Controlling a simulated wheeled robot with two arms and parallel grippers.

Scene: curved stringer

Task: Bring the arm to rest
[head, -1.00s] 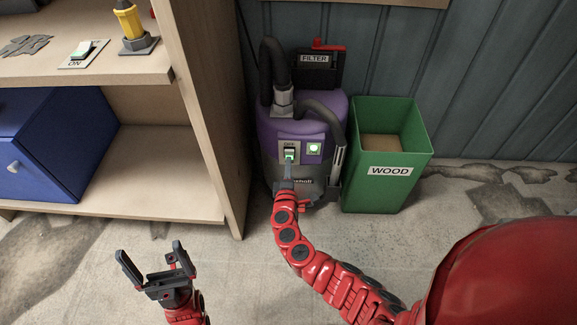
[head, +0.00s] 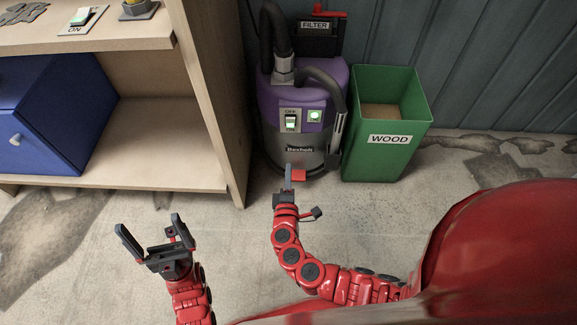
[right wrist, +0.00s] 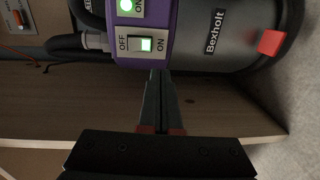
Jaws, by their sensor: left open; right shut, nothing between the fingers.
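My right arm reaches in from the right in the head view. Its gripper (head: 288,174) is shut and empty, pointing at the lower front of the purple and grey vacuum (head: 318,108), below its switch (head: 290,121). The right wrist view shows the shut fingers (right wrist: 160,82) just beside the vacuum's panel, apart from the switch as far as I can tell. The switch (right wrist: 143,44) is lit, between OFF and ON labels, and a round green light (head: 314,115) glows next to it. My left gripper (head: 147,232) is open and empty above the floor at lower left.
A green WOOD bin (head: 385,157) stands right of the vacuum. A wooden shelf (head: 150,172) with a blue box (head: 62,125) is at left. A switch plate (head: 83,20) lies on its upper board. The concrete floor between is clear.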

